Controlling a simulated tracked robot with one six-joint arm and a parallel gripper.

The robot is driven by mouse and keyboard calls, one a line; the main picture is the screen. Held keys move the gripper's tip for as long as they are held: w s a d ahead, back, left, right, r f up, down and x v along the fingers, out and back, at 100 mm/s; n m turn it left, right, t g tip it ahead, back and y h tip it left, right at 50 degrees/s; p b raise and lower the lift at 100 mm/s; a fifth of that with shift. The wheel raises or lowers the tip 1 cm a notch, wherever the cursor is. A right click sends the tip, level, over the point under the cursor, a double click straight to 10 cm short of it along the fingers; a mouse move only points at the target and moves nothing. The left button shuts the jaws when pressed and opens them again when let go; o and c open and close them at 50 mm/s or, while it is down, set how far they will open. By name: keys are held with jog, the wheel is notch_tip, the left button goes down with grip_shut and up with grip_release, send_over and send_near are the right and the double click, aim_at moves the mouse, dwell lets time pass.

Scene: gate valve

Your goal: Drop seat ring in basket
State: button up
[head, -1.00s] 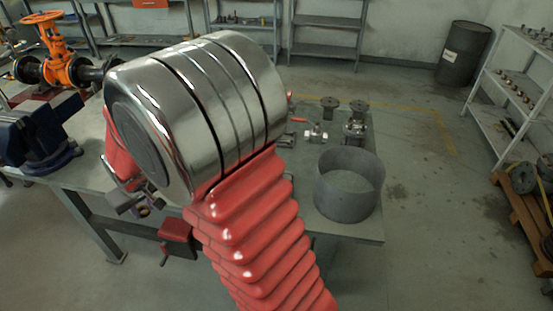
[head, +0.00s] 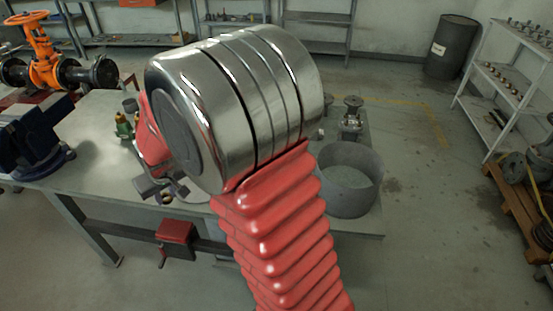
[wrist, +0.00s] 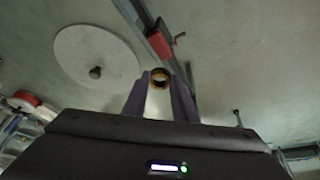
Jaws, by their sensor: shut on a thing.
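The seat ring (wrist: 160,77) is a small brass-coloured ring, seen in the wrist view between the two fingertips. My gripper (wrist: 159,82) is shut on it and holds it up. In the head view my gripper (head: 164,192) is at the front edge of the bench, partly hidden by my arm; the ring is hard to make out there. The basket (head: 350,190) is a grey, open-topped round bin on the right end of the bench. Its left edge is behind my arm. My gripper is well left of it.
A flanged part (head: 351,115) stands behind the basket. A red box (head: 177,232) hangs at the bench's front. Open floor lies to the right.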

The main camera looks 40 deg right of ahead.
jog(key=s+d+r+m, duration=0.2)
jog(key=s+d+r, duration=0.2)
jog(key=s+d, duration=0.5)
jog(key=s+d+r+m+h, duration=0.1)
jog(key=s+d+r, duration=0.4)
jog(key=d, duration=1.2)
jog(key=s+m, duration=0.1)
jog(key=s, duration=0.3)
jog(key=shift+d+h, duration=0.3)
jog(key=shift+d, duration=0.1)
jog(key=shift+s+f, duration=0.1)
jog(key=shift+f, duration=0.05)
notch_tip(320, 180, down, 9)
dwell(0.4)
jog(key=o, duration=1.1)
